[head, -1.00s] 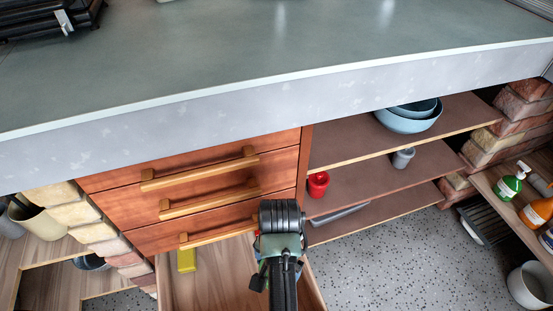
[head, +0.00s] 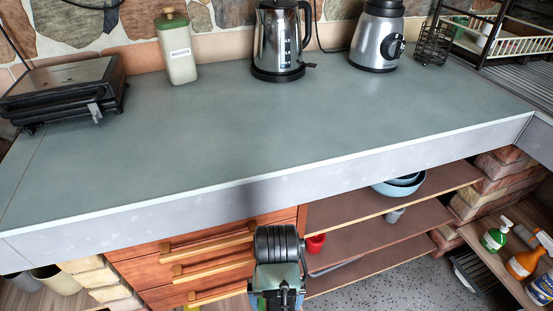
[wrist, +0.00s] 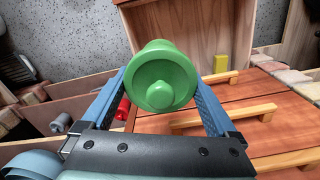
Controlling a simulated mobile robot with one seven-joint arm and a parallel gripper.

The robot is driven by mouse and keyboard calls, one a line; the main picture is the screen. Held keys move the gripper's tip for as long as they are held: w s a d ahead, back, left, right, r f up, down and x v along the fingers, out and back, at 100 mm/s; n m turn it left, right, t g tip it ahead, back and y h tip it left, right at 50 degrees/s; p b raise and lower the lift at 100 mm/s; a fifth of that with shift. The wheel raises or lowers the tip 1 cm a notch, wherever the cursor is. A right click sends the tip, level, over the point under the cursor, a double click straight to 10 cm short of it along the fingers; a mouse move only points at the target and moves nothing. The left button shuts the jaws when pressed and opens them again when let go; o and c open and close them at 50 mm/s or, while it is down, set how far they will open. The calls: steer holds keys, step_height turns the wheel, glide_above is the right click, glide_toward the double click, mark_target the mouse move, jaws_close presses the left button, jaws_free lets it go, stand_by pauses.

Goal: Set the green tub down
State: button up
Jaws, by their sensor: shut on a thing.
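The green tub (wrist: 162,84) shows in the wrist view, round, with a lid and a knob facing the camera. My gripper (wrist: 160,72) is shut on it, with one blue finger on each side. The tub is held in the air in front of the wooden drawers (wrist: 215,112). In the head view my arm's end is at the bottom middle, in front of the drawer unit (head: 210,235), and it hides the tub and the fingertips.
The grey-green counter (head: 260,125) has a wide clear middle. A waffle maker (head: 65,90), a canister (head: 177,55), a kettle (head: 278,40) and a blender (head: 380,35) stand on it. An open drawer (wrist: 190,35) holds a yellow block (wrist: 219,63). Shelves (head: 380,205) hold blue bowls (head: 398,187) and a red cup (head: 316,244).

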steer(key=s+r+p, duration=0.2)
steer(key=r+p, duration=0.7)
steer(key=s+r+p, duration=0.2)
steer(key=r+p, duration=0.7)
steer(key=shift+s+r, duration=0.25)
steer(key=shift+r, duration=0.05)
